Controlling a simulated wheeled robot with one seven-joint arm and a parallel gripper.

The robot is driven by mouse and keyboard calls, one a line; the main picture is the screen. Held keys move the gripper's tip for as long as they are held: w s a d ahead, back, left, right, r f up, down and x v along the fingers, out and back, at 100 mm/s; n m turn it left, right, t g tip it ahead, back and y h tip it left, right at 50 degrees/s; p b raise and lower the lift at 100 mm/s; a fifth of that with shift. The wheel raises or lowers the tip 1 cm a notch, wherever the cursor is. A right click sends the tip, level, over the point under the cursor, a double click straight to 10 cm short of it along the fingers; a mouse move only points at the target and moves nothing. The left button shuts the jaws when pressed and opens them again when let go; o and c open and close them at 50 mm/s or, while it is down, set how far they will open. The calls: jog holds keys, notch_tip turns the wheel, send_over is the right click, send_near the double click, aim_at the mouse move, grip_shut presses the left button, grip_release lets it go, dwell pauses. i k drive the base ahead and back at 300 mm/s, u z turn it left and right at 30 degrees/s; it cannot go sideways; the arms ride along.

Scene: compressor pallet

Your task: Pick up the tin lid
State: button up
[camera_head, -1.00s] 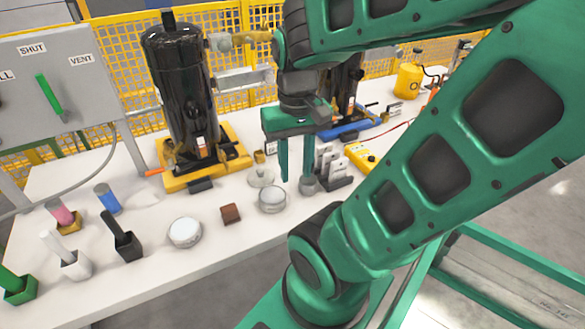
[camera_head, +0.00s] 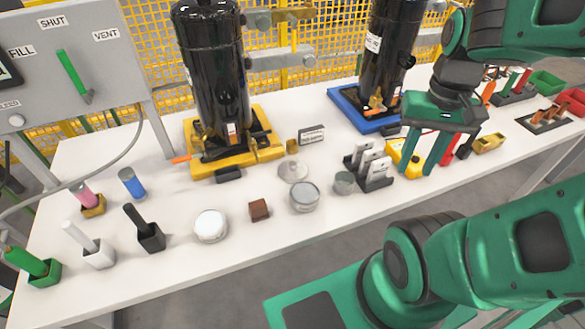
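Several round pieces stand on the bench, and I cannot tell for certain which is the tin lid. A flat, pale grey disc (camera_head: 293,171) lies near the middle. In front of it is a round grey tin (camera_head: 304,197) with a flat top, which may be a lid in place. A round tin with a white top (camera_head: 210,226) stands farther left. My gripper (camera_head: 417,171) points down with its two green fingers apart and nothing between them. It is to the right of these pieces, in front of a yellow instrument.
A small grey cylinder (camera_head: 344,183), a brown block (camera_head: 259,210) and a rack of pale pieces (camera_head: 373,171) stand near the tins. Tall black compressors (camera_head: 213,75) rise behind. The white bench (camera_head: 330,225) is clear along its front edge.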

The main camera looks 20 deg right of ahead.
aim_at(291, 171)
jog(key=k, duration=0.5)
jog(key=z, duration=1.3)
jog(key=k, duration=0.4)
jog(key=u, duration=0.2)
jog(key=i, duration=0.5)
jog(key=u, duration=0.05)
